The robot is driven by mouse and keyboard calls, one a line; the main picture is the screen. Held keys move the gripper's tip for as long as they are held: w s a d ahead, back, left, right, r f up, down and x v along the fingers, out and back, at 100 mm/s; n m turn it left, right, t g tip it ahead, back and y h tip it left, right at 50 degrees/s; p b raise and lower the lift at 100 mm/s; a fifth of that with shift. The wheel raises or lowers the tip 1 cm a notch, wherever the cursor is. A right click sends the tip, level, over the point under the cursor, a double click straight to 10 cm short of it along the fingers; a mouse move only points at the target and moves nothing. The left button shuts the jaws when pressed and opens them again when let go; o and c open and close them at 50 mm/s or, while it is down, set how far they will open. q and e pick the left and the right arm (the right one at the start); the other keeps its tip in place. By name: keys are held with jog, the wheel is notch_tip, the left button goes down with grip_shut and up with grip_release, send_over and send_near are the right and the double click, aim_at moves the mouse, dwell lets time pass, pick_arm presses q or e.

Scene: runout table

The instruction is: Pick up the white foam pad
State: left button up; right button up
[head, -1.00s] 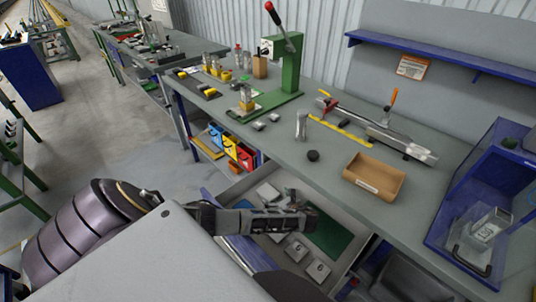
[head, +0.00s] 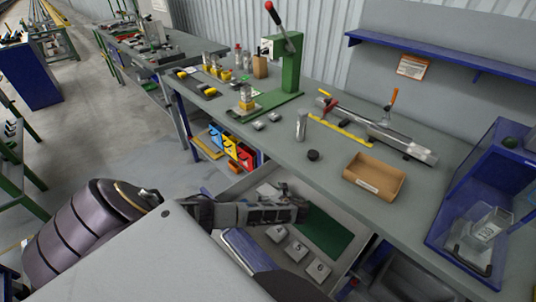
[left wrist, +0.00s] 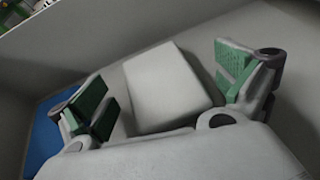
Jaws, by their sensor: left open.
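A plain white block, which looks like the white foam pad (left wrist: 168,86), lies in the open drawer. In the left wrist view it sits between the two green-lined fingers of my left gripper (left wrist: 164,93), with visible gaps on both sides. In the head view a pale pad (head: 268,190) shows just behind my left gripper (head: 298,209), partly hidden by it. My left gripper is open inside the drawer area and holds nothing. My right gripper is not in view.
The drawer also holds numbered grey blocks (head: 297,250) and a green mat (head: 326,233). Its walls surround the gripper closely. The workbench (head: 330,185) above bears a cardboard tray (head: 374,180), a black puck (head: 313,155) and a green press (head: 290,66).

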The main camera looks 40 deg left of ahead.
pick_arm(q)
jog(key=c, duration=0.8)
jog(key=shift+d, duration=0.1)
